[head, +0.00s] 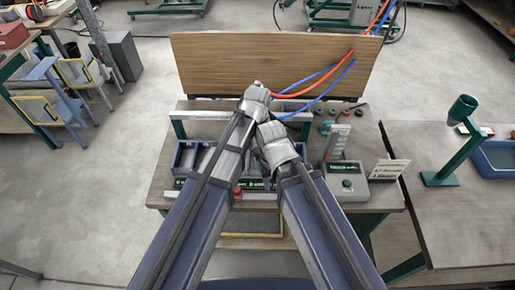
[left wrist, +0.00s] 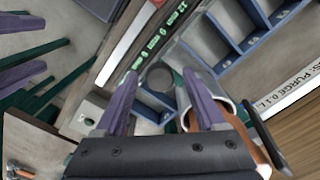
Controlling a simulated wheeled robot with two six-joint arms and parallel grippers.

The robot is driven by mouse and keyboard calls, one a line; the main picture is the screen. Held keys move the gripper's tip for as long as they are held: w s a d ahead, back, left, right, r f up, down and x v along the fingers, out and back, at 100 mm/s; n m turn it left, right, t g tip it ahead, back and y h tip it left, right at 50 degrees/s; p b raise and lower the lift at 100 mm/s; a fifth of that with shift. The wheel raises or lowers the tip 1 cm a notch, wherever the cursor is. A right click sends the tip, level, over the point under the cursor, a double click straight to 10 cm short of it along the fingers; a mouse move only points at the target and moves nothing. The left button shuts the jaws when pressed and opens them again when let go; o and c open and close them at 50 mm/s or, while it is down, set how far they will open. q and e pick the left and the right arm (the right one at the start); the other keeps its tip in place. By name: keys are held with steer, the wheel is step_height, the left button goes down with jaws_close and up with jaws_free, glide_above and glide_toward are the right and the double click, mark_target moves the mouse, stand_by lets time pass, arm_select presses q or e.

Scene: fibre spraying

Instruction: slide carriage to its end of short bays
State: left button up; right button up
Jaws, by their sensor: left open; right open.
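My left gripper (head: 257,88) is the higher one in the head view, over the back of the workbench in front of the upright wooden board. In the left wrist view its purple fingers (left wrist: 158,92) are apart. A dark round part (left wrist: 158,76) shows between and beyond them; I cannot tell whether it belongs to the carriage or whether they touch it. A pale cup-like part with orange (left wrist: 205,112) is beside the right finger. The blue-walled bays (head: 176,158) are partly hidden by my arms; they also show in the left wrist view (left wrist: 222,68). My right gripper (head: 268,130) is open, just below the left one.
The wooden board (head: 220,65) stands at the back, with red and blue hoses (head: 318,88) hanging at its right. A grey control box (head: 346,182) with a green display and a small sign (head: 388,172) stand at the right. A green stand (head: 450,150) is on the side table.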

arm_select(q)
step_height(320, 180, up, 8)
steer(key=p, duration=0.8)
steer(key=shift+f, duration=0.1)
steer(key=s+a+n, duration=0.4)
steer(key=a+n, duration=0.1)
steer(key=a, duration=0.4)
steer(key=s+a+n, duration=0.4)
steer(key=a, duration=0.4)
steer(key=s+d+f+m+b, duration=0.1)
steer(key=s+d+f+b, duration=0.1)
steer(key=f+b, duration=0.4)
steer(key=s+d+f+m+b, duration=0.1)
steer(key=s+d+f+b, duration=0.1)
steer(key=d+f+b, duration=0.3)
steer(key=s+d+f+m+y+b, duration=0.1)
steer(key=s+d+f+b, duration=0.1)
steer(key=f+b, duration=0.5)
steer(key=shift+d+f+b, duration=0.25)
steer(key=shift+d+b, duration=0.15)
steer(key=shift+d, duration=0.25)
